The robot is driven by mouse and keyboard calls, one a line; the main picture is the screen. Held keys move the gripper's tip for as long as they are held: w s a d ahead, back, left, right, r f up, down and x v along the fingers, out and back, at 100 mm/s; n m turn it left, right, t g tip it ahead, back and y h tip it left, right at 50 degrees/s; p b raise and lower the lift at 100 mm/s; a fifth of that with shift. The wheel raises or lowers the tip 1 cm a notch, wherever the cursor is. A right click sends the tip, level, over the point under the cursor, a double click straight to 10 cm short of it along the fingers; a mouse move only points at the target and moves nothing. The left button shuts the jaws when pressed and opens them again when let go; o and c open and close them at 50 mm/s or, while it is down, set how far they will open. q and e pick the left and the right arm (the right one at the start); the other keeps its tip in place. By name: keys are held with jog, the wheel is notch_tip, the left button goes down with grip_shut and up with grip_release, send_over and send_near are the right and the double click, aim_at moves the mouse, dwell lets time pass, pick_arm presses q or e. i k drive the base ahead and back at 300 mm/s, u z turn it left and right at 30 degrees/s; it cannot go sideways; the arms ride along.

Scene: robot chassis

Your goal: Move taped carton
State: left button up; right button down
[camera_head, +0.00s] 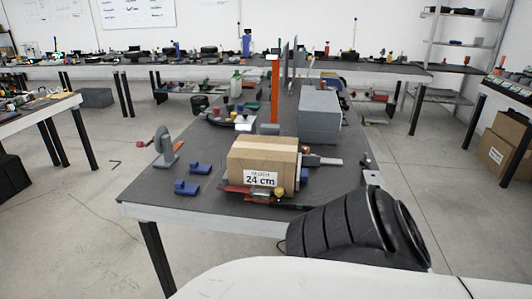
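The taped carton (264,156) is a brown box with a paler band of tape along its top. It sits near the front edge of the dark-topped table (222,198). A white label reading "24 cm" is on its front face. Neither of my grippers is in view, so whether they are open or shut is hidden. The carton's back and underside are hidden.
Close around the carton lie blue parts (187,188), a grey bracket (167,147) and small tools. A grey box (319,117) stands behind it. Other cartons (502,145) sit on the floor at right. Open floor lies left of the table.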

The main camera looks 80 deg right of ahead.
aim_at(261, 162)
jog(key=z, duration=0.9)
jog(key=i, duration=0.85)
jog(key=z, duration=0.9)
